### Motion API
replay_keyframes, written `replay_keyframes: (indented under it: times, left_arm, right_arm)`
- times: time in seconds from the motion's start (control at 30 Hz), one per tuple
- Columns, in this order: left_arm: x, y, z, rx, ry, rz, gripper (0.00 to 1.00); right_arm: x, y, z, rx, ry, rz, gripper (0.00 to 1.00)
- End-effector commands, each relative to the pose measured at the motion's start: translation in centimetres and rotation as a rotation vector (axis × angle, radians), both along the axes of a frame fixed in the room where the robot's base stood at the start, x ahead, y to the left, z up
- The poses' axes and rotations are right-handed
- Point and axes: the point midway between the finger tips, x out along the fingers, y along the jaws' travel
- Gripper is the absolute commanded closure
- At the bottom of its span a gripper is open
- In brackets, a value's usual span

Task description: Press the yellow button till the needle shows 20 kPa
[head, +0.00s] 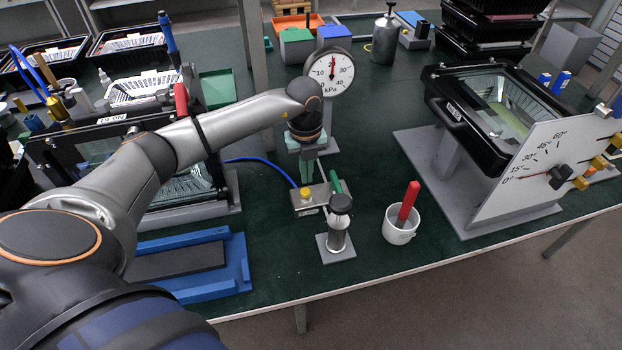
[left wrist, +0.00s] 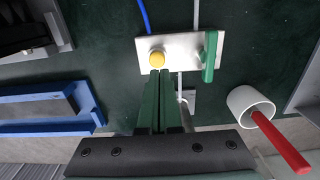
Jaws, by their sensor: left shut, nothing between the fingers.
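The yellow button (head: 306,192) sits on a small silver control plate (head: 310,209); it also shows in the left wrist view (left wrist: 157,59). My left gripper (head: 308,180) is shut and empty, its green fingers pointing down just above the plate, close to the button. In the left wrist view the fingertips (left wrist: 167,80) are beside the button's lower edge; I cannot tell whether they touch it. The round white gauge (head: 341,75), marked kPa, stands behind the gripper. Its red needle points almost straight up, between the 10 and 30 marks. My right gripper is not in view.
A green lever (left wrist: 210,57) stands on the same plate, right of the button. A black-topped cylinder (head: 338,222) stands in front. A white cup (head: 397,234) with a red-handled tool is to the right. A blue tray (head: 238,270) lies to the left.

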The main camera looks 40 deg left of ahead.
Motion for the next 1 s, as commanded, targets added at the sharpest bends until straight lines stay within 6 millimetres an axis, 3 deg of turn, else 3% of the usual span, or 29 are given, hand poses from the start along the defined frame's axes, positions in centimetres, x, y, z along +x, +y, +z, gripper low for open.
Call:
replay_keyframes:
  times: [0.03, 0.1, 0.37, 0.6, 1.0]
  left_arm:
    - [0.1, 0.0, 2.0, 0.000, -0.004, 0.000, 1.00]
    - [0.1, 0.0, 3.3, 0.000, -0.004, 0.001, 1.00]
    - [0.1, 0.0, 7.1, 0.000, -0.004, 0.000, 1.00]
    - [0.2, -0.1, 8.8, -0.002, -0.007, 0.001, 1.00]
    - [0.1, -0.1, 9.0, 0.000, -0.006, 0.001, 1.00]
  right_arm:
    - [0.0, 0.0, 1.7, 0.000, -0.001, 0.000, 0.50]
    - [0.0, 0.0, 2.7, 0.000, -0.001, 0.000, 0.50]
    - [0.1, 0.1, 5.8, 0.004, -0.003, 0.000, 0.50]
    - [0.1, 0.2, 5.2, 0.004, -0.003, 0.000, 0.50]
    - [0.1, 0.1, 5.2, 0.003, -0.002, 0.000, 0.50]
